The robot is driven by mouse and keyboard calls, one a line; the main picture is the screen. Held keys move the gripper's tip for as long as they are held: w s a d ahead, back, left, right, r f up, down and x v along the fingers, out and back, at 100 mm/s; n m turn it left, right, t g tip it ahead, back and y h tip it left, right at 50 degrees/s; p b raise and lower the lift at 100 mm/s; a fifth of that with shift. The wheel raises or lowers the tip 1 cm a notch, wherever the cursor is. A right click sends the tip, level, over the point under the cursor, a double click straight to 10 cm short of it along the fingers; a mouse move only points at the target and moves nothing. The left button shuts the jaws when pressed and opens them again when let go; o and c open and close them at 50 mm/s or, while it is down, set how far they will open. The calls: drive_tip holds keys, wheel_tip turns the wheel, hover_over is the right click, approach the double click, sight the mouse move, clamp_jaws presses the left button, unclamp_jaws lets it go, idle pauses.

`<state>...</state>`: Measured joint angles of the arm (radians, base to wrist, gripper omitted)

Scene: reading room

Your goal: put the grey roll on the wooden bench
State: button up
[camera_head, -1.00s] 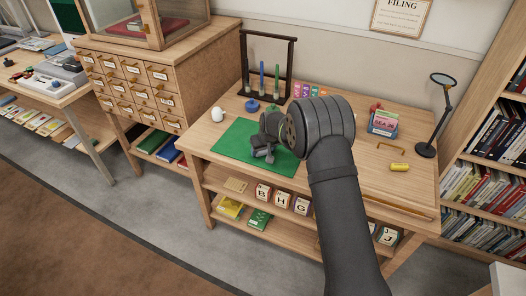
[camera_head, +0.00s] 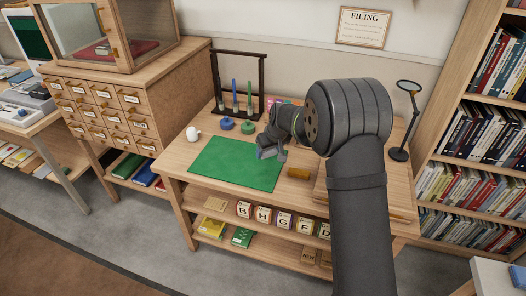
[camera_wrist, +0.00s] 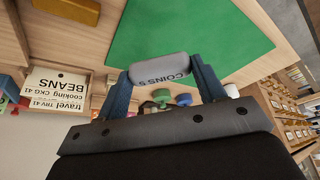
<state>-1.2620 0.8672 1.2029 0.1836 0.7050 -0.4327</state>
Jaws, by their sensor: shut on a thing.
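The grey roll (camera_wrist: 160,68), a short cylinder with "COINS 5" printed on it, is held crosswise between the two fingers of my gripper (camera_wrist: 162,78) in the wrist view. In the head view my gripper (camera_head: 270,152) is low over the right edge of a green mat (camera_head: 225,165), and the roll is too small there to tell from the fingers. The wooden bench (camera_head: 175,160) carries the mat. I cannot tell the height of the roll above the bench.
A brass-coloured bar (camera_head: 298,173) lies right of the mat. Blue (camera_head: 227,124) and green (camera_head: 248,127) round pieces stand behind it, before a dark rack (camera_head: 262,80). A white mug (camera_head: 193,134) is at left, a magnifier lamp (camera_head: 400,153) at right. A "BEANS" card box (camera_wrist: 58,92) shows.

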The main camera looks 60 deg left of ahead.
drive_tip(key=w+d+n+g, duration=0.1)
drive_tip(key=w+d+n, duration=0.15)
drive_tip(key=w, duration=0.35)
drive_tip(key=w+d+n+g+h, duration=0.1)
drive_tip(key=w+n, duration=0.2)
drive_tip(key=w, duration=0.3)
drive_tip(key=w+d+n+g, duration=0.1)
drive_tip(key=w+d+n, duration=0.15)
drive_tip(key=w, duration=0.35)
drive_tip(key=n, duration=0.1)
hover_over(291, 162)
wheel_tip(291, 162, down, 7)
drive_tip(key=shift+r, duration=0.1)
drive_tip(key=shift+s+f, duration=0.1)
drive_tip(key=shift+f, duration=2)
drive_tip(key=o, duration=0.7)
drive_tip(key=shift+f, duration=0.15)
drive_tip(key=shift+o, duration=0.8)
